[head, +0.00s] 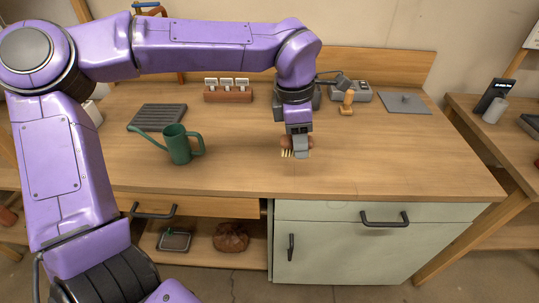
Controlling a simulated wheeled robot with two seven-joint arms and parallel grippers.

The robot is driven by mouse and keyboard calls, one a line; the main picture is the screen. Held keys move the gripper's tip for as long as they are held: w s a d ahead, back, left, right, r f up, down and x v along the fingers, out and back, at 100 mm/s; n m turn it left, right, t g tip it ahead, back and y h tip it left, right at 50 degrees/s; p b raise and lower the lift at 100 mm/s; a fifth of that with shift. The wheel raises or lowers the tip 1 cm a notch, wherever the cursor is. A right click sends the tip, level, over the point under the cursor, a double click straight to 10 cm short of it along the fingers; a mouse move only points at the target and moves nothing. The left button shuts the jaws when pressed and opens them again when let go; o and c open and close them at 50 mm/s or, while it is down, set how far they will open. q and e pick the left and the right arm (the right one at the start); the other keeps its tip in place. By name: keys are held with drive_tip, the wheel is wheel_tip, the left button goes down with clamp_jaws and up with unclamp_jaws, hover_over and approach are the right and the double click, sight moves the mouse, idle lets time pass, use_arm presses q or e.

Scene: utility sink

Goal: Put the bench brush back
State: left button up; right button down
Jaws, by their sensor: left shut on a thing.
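My left gripper (301,147) comes down over the middle front of the wooden workbench (400,165). It is shut on the bench brush (287,153), a small brown brush with pale bristles. The fingers hide much of the brush, and its bristles show below and to the left of them. I cannot tell whether the bristles touch the benchtop. My right gripper is not in view.
A green watering can (178,145) and a dark ribbed tray (157,117) stand to the left. A brown block with white-topped items (228,92), a wooden-handled tool (347,103) and a grey plate (404,103) are further back. The right front benchtop is clear.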

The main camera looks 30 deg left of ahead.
use_arm(q)
drive_tip(key=w+a+f+p, duration=0.2)
drive_tip(key=w+a+f, duration=0.2)
drive_tip(key=a, duration=0.3)
hover_over(273, 158)
drive_tip(key=f, duration=0.4)
drive_tip(key=shift+s+a+f+p, duration=0.1)
drive_tip(key=shift+s+f+p, duration=0.15)
drive_tip(key=shift+f+p, duration=0.1)
drive_tip(key=f, duration=0.3)
drive_tip(key=shift+a, duration=0.2)
drive_tip(key=shift+f, duration=0.25)
drive_tip(key=shift+f, duration=0.15)
drive_tip(key=o, duration=1)
drive_tip(key=r, duration=0.4)
drive_tip(key=a+r, duration=0.1)
drive_tip(key=r, duration=0.7)
drive_tip(key=shift+s+a+r, duration=0.15)
drive_tip(key=shift+s+a, duration=0.05)
drive_tip(key=shift+s, duration=0.2)
